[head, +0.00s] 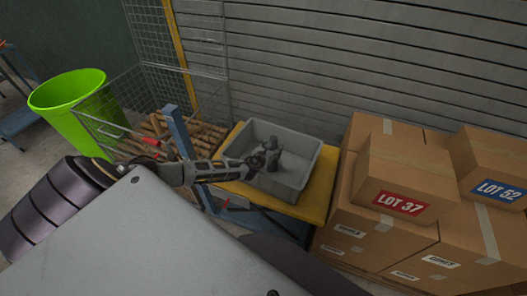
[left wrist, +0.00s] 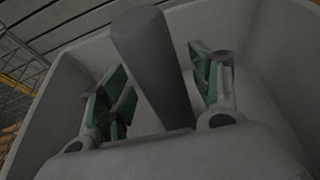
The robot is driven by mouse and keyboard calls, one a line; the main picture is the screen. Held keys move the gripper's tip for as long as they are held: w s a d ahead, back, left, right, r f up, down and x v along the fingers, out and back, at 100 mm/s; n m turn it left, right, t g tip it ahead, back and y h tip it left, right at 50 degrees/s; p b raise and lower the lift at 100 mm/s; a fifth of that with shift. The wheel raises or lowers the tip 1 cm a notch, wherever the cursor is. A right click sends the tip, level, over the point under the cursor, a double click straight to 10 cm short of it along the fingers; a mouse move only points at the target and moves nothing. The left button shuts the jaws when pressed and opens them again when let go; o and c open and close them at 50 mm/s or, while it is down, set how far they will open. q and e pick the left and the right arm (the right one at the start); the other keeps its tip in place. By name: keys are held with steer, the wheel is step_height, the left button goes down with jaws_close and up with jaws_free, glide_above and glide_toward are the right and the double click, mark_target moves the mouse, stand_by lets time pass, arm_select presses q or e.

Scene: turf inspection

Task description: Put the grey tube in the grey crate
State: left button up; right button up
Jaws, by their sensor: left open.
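The grey crate (head: 309,166) stands on a yellow-topped table in the head view. Its pale inner walls (left wrist: 262,50) fill much of the left wrist view. My left gripper (head: 268,158) reaches into the crate's opening from the left, with its fingers open. The dark grey tube (left wrist: 152,62) lies between the two green-padded fingers (left wrist: 165,95) in the left wrist view, with gaps to both pads. The tube's lower end is hidden behind the gripper body. Whether the tube touches the crate floor I cannot tell. My right gripper is not in view.
Stacked cardboard boxes (head: 405,180) stand close to the right of the yellow table (head: 313,209). A wire cage with wooden pieces (head: 195,138) and a green bin (head: 68,92) are on the left. A grey slatted wall (head: 370,70) is behind the crate.

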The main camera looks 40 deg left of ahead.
arm_select(q)
steer(key=v, duration=1.1)
steer(key=shift+p, duration=0.45)
steer(key=shift+d, duration=0.1)
stand_by(0.4)
